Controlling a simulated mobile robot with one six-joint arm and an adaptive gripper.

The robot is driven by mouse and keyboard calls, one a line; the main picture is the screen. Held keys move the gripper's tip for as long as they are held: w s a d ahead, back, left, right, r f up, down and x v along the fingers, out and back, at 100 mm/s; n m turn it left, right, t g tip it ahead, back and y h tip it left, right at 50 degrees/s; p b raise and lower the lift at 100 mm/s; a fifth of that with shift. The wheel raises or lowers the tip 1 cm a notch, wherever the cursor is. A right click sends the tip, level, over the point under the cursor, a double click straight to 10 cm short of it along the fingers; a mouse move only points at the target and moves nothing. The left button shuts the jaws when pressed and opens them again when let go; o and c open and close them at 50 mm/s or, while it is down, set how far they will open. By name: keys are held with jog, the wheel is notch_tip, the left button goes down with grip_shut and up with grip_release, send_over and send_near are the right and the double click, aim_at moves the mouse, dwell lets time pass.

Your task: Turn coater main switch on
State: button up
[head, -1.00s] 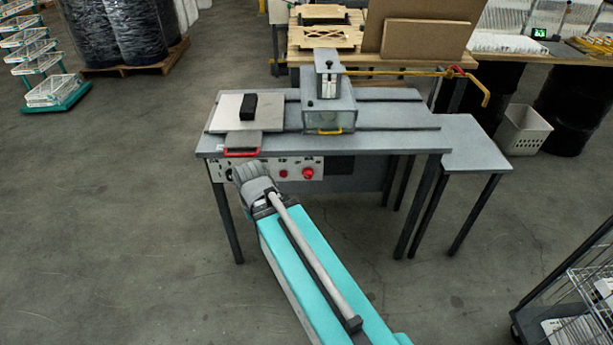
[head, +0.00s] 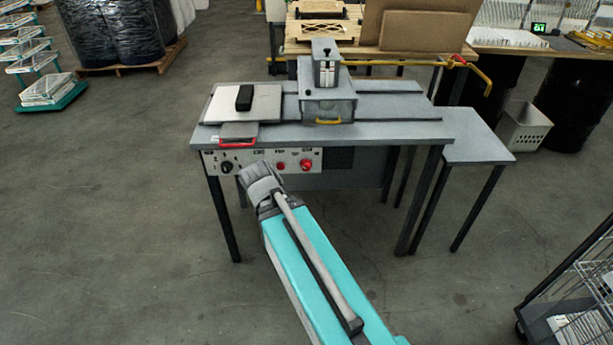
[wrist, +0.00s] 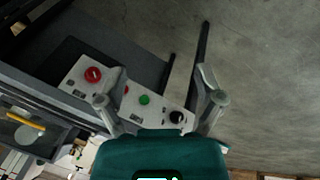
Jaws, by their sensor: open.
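The coater's pale control panel (head: 212,157) is on the front of the grey coater bench (head: 380,134). A black rotary knob (head: 227,168) is at its left end, and a red button (head: 306,165) is towards its right. In the wrist view the black knob (wrist: 176,117), a green button (wrist: 144,99) and the red button (wrist: 93,74) lie in a row. My gripper (wrist: 160,98) is open and empty, its fingers spread on either side of the green button and knob in the picture. I cannot tell its distance from the panel.
On the bench are a plate with a black block (head: 244,97), a red handle (head: 238,143) and a grey box unit (head: 327,105) with a yellow handle. A wire cart (head: 575,300) stands at the lower right. The floor (head: 120,230) left of the bench is clear.

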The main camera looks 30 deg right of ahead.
jog(key=w+d+f+n+t+h+b, duration=0.2)
jog(key=d+f+b, duration=0.1)
jog(key=d+b, duration=0.2)
jog(key=w+d+f+n+t+h+b, duration=0.2)
jog(key=w+d+h+b, duration=0.1)
jog(key=d+b, duration=0.15)
jog(key=n+t+h+b, duration=0.1)
jog(key=n+t+b, duration=0.8)
jog(key=n+b, duration=0.75)
send_near(307, 168)
jog(key=shift+s+a+f+m+b, duration=0.2)
jog(key=shift+s+a+m+b, duration=0.4)
jog(key=shift+s+a, duration=0.55)
jog(key=shift+d, duration=0.2)
jog(key=shift+x, duration=6.75)
jog(key=shift+s+d+r, duration=0.1)
jog(key=shift+c, duration=0.3)
jog(key=c, duration=1)
